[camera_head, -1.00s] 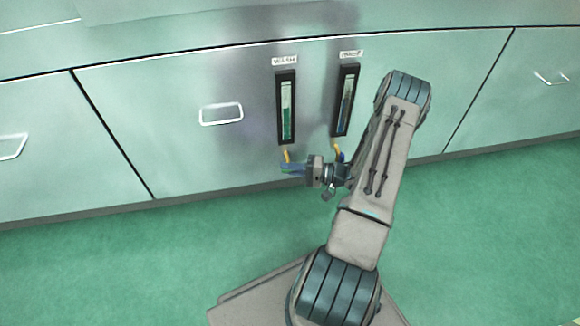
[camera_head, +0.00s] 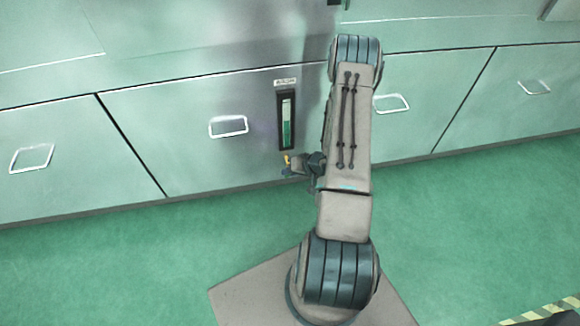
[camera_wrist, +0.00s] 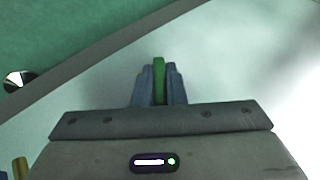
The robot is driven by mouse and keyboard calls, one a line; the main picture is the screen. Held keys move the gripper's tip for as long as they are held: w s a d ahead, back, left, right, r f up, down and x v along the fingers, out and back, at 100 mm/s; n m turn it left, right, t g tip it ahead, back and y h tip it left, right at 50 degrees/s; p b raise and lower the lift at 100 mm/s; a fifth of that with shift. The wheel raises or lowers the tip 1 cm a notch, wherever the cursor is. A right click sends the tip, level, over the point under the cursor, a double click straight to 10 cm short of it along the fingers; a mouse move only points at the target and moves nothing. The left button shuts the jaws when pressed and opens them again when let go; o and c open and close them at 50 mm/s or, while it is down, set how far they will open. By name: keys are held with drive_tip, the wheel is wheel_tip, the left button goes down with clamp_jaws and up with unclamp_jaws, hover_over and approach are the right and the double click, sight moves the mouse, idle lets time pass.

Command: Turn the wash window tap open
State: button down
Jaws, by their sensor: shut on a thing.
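The left sight window (camera_head: 287,120), a dark frame around a glass with green liquid, is set in the cabinet front under a small white label too blurred to read surely. A yellow tap piece (camera_head: 287,160) shows just below it. My gripper (camera_head: 289,171) is at this tap, partly hidden behind my arm. In the wrist view, my gripper's two blue-grey fingers (camera_wrist: 160,88) are shut on a green tap handle (camera_wrist: 159,69), whose end stands out between them. How far the tap is turned cannot be told.
Drawer handles (camera_head: 228,126) and (camera_head: 391,103) stand out from the cabinet front. My arm hides the second window. A yellow piece (camera_wrist: 19,167) shows at the wrist view's lower left. Green floor (camera_head: 120,270) in front is clear; a striped edge (camera_head: 540,312) lies lower right.

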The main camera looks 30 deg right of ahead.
drive_tip(key=h, duration=0.1)
drive_tip(key=n+g+h+b, duration=0.1)
drive_tip(key=h, duration=0.1)
drive_tip(key=shift+a+f+h+b, duration=0.1)
drive_tip(key=shift+f+h+b, duration=0.05)
drive_tip(key=shift+h+b, duration=0.15)
drive_tip(key=shift+n+g+h+b, duration=0.3)
drive_tip(key=shift+g+h+b, duration=0.3)
drive_tip(key=shift+h+b, duration=0.65)
drive_tip(key=shift+h, duration=0.25)
drive_tip(key=c, duration=1.5)
unclamp_jaws()
drive_tip(key=p+v, duration=0.4)
drive_tip(key=v, duration=1)
